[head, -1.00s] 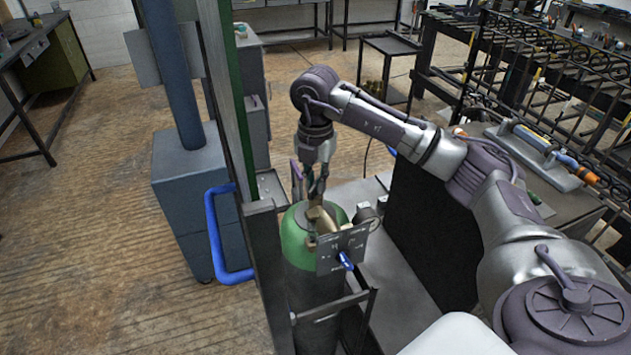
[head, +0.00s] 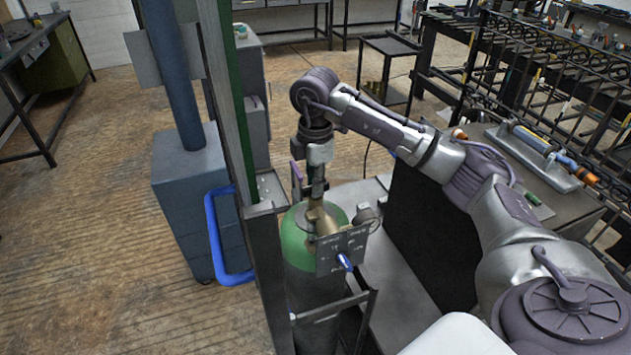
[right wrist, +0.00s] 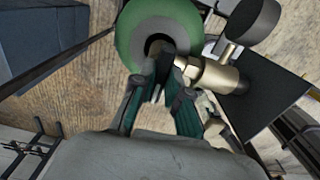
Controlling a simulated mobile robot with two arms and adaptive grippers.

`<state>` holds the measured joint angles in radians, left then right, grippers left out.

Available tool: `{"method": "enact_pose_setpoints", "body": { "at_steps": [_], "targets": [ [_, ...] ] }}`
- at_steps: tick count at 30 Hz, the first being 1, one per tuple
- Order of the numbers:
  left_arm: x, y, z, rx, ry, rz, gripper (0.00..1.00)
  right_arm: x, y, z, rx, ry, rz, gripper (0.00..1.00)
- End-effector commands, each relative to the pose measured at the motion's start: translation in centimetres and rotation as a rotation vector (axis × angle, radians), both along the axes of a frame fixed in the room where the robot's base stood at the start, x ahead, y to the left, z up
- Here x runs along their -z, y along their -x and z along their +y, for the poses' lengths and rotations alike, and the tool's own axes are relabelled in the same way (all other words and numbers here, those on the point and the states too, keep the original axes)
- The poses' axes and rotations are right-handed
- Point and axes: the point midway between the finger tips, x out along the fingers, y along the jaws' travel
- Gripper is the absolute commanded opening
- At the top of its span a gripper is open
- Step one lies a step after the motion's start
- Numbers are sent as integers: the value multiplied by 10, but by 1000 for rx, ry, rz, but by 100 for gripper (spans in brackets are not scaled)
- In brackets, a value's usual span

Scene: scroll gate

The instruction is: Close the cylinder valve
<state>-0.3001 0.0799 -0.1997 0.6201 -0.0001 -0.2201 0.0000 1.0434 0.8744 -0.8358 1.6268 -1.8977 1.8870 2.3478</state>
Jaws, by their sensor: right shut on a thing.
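The green-topped gas cylinder (head: 296,246) stands upright, with a brass valve (head: 323,222) on its top. My right gripper (head: 317,198) points down at the valve from above. In the right wrist view, the gripper's fingers (right wrist: 167,80) are shut on the top of the valve, beside its brass side fitting (right wrist: 212,75). The fingertips hide most of the gripped part. The green cylinder shoulder (right wrist: 130,42) shows behind them. My left gripper is not in view.
A round gauge (right wrist: 252,20) sits beside the valve. A metal plate with a blue knob (head: 345,262) stands in front of the cylinder. A green-edged post (head: 233,110) rises close to its left. A blue tube handle (head: 213,235) is further left.

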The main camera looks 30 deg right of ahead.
Motion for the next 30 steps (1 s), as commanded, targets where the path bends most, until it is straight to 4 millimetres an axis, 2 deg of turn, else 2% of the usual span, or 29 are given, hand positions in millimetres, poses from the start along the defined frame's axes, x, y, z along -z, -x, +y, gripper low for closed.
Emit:
{"method": "enact_pose_setpoints", "body": {
  "at_steps": [19,20,24,30],
  "targets": [
    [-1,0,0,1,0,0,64,-2,-1,-1,55,1,-5,0],
    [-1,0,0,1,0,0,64,-2,-1,-1,55,1,-5,17],
    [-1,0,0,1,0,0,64,-1,-1,-1,54,1,-4,39],
    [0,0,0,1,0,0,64,-1,0,0,52,0,-2,39]
  ]
}}
